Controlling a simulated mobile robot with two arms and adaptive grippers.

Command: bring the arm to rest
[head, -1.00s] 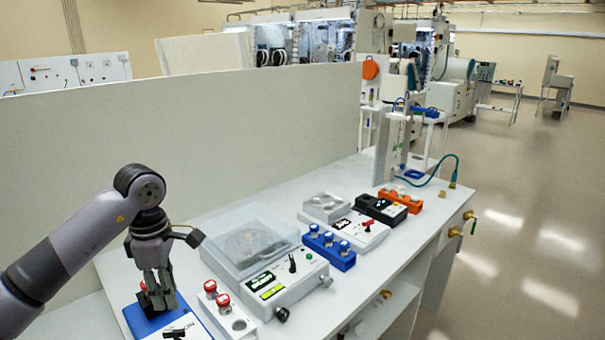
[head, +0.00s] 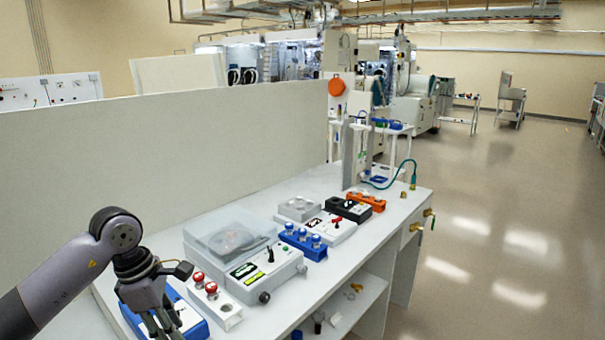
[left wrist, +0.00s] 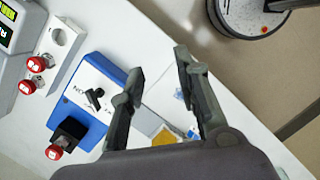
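My left gripper (head: 165,328) is at the lower left of the head view, by the blue box (head: 198,328) on the bench. The left wrist view shows the two fingers of the left gripper (left wrist: 158,62) spread apart with nothing between them. In that view the blue box (left wrist: 118,72) lies left of the fingers. It has a white top with a black knob (left wrist: 95,97) and a red-capped vial (left wrist: 55,152) at a black block. The gripper hides part of the box in the head view. My right gripper is not in view.
A white holder (head: 228,312) with red-capped vials stands beside the blue box. Behind it are a clear-lidded instrument (head: 245,288), a blue vial rack (head: 315,252) and an orange rack (head: 378,204). A tall panel (head: 170,150) backs the bench. The floor at right is clear.

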